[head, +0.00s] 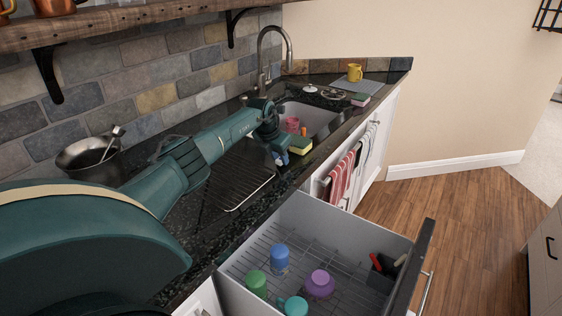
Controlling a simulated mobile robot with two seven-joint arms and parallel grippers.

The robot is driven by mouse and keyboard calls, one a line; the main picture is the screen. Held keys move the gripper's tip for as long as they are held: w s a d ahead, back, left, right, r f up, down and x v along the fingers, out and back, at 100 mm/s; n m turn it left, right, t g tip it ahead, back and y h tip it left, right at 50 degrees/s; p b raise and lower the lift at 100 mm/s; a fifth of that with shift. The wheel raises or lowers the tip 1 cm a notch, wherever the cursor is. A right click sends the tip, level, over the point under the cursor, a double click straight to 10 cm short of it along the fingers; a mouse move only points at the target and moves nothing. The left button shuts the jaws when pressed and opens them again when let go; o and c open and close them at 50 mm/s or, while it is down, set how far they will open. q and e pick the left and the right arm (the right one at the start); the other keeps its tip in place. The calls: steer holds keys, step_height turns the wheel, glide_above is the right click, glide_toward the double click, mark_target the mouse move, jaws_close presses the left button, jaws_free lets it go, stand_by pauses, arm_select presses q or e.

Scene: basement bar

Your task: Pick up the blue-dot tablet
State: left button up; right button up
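My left arm reaches over the counter from the left. Its gripper (277,149) points down beside the sink's near edge, just left of a yellow-and-green sponge (300,145). A small blue and whitish patch shows at the fingertips, too small to tell whether it is the blue-dot tablet or part of the gripper. I cannot make out the tablet for certain, nor whether the fingers are open or shut. My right gripper is out of view.
An open pull-out drawer (318,206) with a wire rack holds a blue cup (280,256), a green cup (256,283), a purple mug (320,284) and a teal mug (294,305). A drying rack (240,178), sink (318,116), faucet (262,60) and metal bowl (88,160) are around the arm.

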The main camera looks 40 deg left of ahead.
arm_select(q)
jaws_close()
